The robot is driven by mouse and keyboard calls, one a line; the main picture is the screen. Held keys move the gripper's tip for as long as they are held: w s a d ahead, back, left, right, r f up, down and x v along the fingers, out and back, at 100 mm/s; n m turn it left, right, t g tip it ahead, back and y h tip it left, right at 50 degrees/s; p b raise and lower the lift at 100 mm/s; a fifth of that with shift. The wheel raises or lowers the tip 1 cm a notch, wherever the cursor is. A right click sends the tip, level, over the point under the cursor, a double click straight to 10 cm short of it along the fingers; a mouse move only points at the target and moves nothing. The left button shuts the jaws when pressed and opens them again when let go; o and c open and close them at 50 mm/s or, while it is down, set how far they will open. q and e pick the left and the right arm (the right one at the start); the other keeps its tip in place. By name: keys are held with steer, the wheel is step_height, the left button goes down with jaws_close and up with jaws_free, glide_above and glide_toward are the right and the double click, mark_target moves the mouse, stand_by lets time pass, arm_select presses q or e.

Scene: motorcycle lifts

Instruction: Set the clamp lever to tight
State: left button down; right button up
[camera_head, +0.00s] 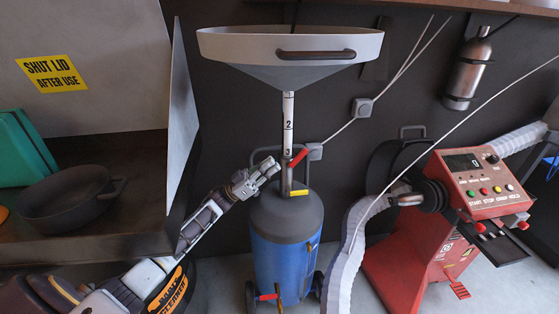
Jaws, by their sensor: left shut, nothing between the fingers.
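The clamp lever (299,157) is a small red handle at the collar of the numbered pole (288,110), slanting up to the right. The pole rises from a blue tank (283,262) with a dark top and carries a wide grey funnel pan (270,45). My left gripper (273,167) is shut and empty, just left of the pole at about the lever's height. A small gap seems to lie between its fingertips and the pole; exact depth is hard to tell. My right gripper is not in view.
A red machine (435,235) with a button panel stands at the right, with a pale hose (350,255) beside the tank. At the left is a cabinet with an open lid (182,120) and a dark pan (68,196). A bottle (467,68) hangs on the wall.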

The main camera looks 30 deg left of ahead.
arm_select(q)
steer(key=shift+v, duration=2.35)
